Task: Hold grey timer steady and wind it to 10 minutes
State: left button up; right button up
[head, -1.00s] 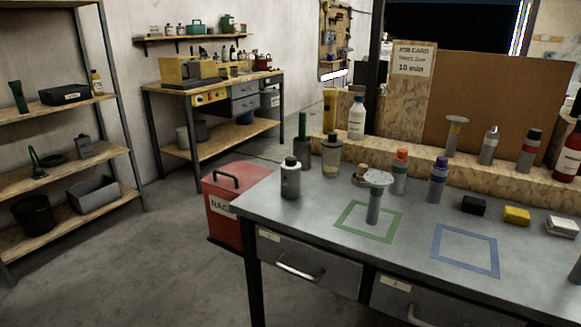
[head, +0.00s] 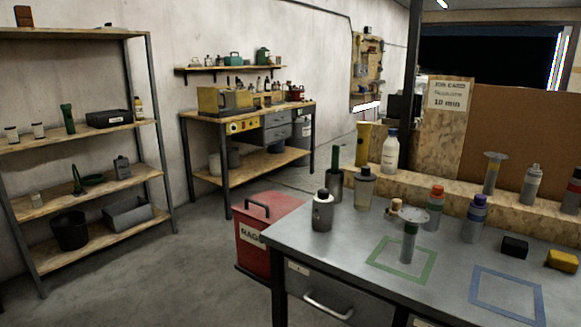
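A grey upright piece with a wide round disc on top (head: 409,245) stands on the metal workbench (head: 345,255), at the green square outline (head: 372,262). It looks like the grey timer, but no dial marks can be read at this size. A similar disc-topped piece with a yellowish band (head: 491,178) stands on the wooden ledge behind. A job card (head: 448,95) on the board reads 10 min. Neither of my grippers is in view.
Bottles stand around the bench's left and back, including a grey one (head: 322,212) and an orange-capped one (head: 434,210). A blue square outline (head: 478,290) is empty. A red bin (head: 258,245) stands left of the bench. Shelving (head: 85,135) is at far left.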

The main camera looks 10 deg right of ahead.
aim_at(323, 194)
jog(key=u, duration=1.1)
jog(key=i, duration=3)
jog(key=z, duration=3.8)
